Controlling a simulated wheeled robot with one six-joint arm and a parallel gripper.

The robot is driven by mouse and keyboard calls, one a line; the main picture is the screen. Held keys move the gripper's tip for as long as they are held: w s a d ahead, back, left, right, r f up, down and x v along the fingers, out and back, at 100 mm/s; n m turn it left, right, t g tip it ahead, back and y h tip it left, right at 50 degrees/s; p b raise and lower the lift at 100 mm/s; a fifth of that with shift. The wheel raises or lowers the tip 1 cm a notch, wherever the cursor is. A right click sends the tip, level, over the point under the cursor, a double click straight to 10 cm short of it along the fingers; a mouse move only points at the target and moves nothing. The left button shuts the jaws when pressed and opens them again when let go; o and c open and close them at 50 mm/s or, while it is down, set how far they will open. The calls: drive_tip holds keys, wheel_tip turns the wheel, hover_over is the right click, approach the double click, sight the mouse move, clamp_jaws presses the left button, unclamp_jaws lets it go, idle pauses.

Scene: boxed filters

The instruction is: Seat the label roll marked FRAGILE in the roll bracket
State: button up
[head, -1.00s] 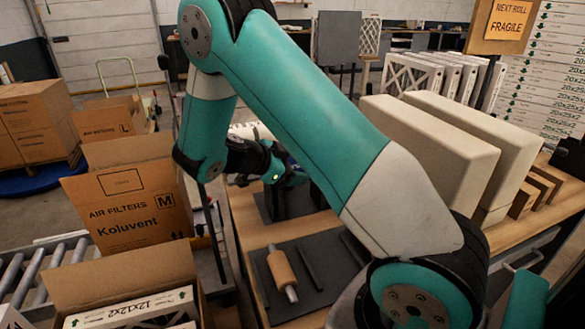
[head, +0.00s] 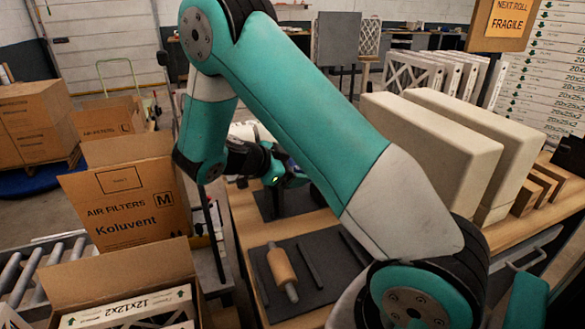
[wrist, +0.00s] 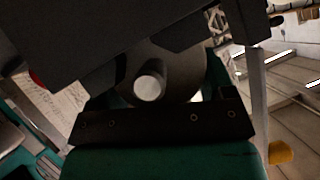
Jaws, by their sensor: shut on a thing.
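My gripper (head: 288,172) is mostly hidden behind my arm in the head view, over the far part of the bench. In the wrist view a round, dark grey-brown roll (wrist: 185,72) with a pale core end (wrist: 150,88) shows at the jaws. The jaws are shut on it; no marking on it can be read. A dark bracket (head: 268,207) stands on the bench below the gripper, partly hidden by my arm. I cannot tell whether the held roll touches it. A sign (head: 508,20) reads NEXT ROLL FRAGILE.
A brown roll on a pale core (head: 282,268) lies on a dark mat (head: 325,245) near the bench's front. Two large beige blocks (head: 430,135) stand at right, beside small wooden pieces (head: 535,190). Open filter cartons (head: 130,205) and a roller conveyor (head: 30,265) are at left.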

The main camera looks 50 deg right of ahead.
drive_tip(key=shift+f+b, duration=0.4)
drive_tip(key=shift+f, duration=0.05)
drive_tip(key=o, duration=1.2)
drive_tip(key=shift+c, duration=0.2)
drive_tip(key=shift+r, duration=0.1)
